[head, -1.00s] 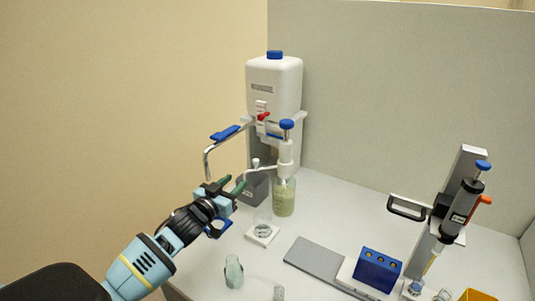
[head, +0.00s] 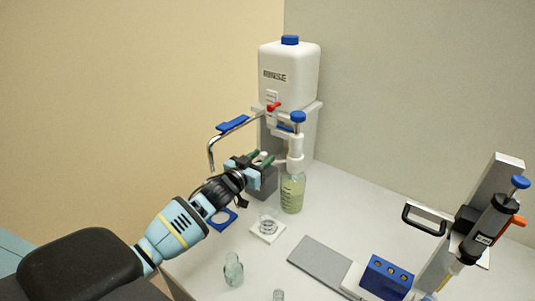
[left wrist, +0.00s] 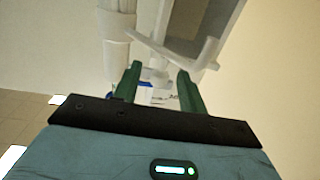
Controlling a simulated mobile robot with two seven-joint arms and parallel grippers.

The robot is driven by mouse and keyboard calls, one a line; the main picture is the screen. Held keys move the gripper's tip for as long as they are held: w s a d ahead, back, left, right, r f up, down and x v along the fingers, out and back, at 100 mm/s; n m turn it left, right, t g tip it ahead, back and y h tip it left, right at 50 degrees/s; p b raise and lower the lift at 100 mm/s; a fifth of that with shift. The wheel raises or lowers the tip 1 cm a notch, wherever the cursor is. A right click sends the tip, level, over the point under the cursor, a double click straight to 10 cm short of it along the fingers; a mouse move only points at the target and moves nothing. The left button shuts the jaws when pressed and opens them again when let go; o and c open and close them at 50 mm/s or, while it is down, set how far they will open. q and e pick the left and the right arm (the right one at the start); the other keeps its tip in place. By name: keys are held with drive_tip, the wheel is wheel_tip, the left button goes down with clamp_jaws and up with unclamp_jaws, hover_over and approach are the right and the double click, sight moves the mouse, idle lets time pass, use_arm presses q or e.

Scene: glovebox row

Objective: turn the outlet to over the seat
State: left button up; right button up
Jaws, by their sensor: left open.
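A bottle with greenish liquid (head: 292,194) carries a white dispenser pump (head: 296,148) with a blue knob. Its thin white outlet (head: 279,161) points left, mostly hidden by my gripper. In the left wrist view the outlet (left wrist: 172,52) crosses beyond the fingers, with the white pump body (left wrist: 117,28) at left. My left gripper (head: 260,158) is open, its green fingertips at the outlet's end; I cannot tell whether they touch it. A white square seat (head: 267,237) with a small glass vessel (head: 268,224) stands on the table, lower left of the bottle. My right gripper is not in view.
A white tank (head: 289,77) with a bent metal pipe (head: 215,142) and blue lever stands behind. A grey box (head: 262,184) is beside the bottle.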

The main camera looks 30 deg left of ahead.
use_arm(q)
drive_tip(key=shift+w, duration=1.8)
clamp_jaws()
